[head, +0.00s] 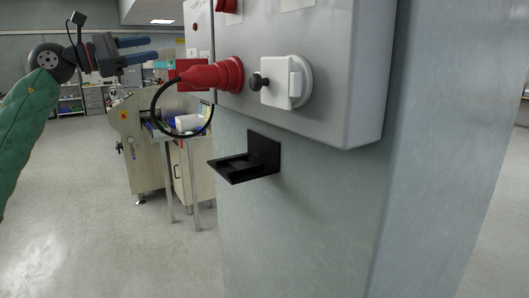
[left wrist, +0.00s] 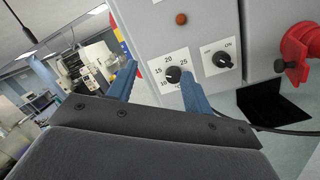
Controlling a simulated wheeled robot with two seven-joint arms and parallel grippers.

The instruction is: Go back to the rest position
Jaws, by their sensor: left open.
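My left gripper (head: 137,48) is at the upper left of the head view, with its green-sleeved arm coming in from the left. Its two blue fingers are apart and hold nothing. In the left wrist view the fingers (left wrist: 157,90) point toward the grey control panel (left wrist: 210,18). A black dial (left wrist: 173,74) with numbers around it shows between the fingertips; I cannot tell whether they touch it. A second black knob (left wrist: 222,59) is to its right. My right gripper is not in view.
A red plug (head: 205,76) with a black cable sticks out of the grey box (head: 340,70). A black bracket (head: 245,163) juts from the column below. A machine on legs (head: 145,150) stands behind. Floor at left is clear.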

